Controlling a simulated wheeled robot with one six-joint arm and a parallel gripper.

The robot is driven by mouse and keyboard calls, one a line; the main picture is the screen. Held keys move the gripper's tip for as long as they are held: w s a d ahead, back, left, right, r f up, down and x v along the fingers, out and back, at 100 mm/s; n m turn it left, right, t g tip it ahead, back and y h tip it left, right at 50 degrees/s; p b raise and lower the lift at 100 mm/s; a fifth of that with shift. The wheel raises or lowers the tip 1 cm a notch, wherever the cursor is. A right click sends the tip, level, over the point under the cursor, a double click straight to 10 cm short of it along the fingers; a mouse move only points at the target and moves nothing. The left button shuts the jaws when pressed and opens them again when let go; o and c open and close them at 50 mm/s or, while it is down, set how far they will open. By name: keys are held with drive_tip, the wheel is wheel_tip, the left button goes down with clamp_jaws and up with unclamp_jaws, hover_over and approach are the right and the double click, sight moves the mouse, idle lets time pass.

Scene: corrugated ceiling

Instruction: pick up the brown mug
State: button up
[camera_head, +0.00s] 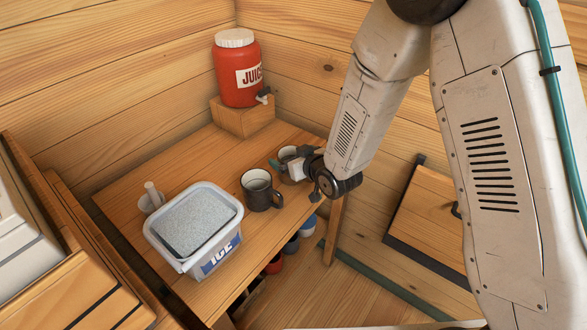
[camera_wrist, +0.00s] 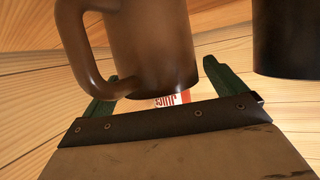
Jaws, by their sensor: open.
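The brown mug (camera_head: 288,174) stands on the wooden counter (camera_head: 175,175), partly hidden behind my gripper (camera_head: 285,160) in the head view. In the wrist view, the brown mug (camera_wrist: 150,45) is large at the top, with its handle (camera_wrist: 82,45) to the left. My gripper (camera_wrist: 160,88) is open there, its green fingers showing on either side of the mug's lower part in the picture. I see no grip on the mug, and I cannot tell whether a finger touches it.
A dark mug (camera_head: 258,195) stands close to the brown one, and it shows at the right of the wrist view (camera_wrist: 286,40). An ice tub (camera_head: 185,265) is at the front left. A red juice jug (camera_head: 230,75) stands on a wooden block at the back. Several cups sit below the counter.

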drive_tip(key=c, duration=1.6)
drive_tip(key=shift+r, duration=0.15)
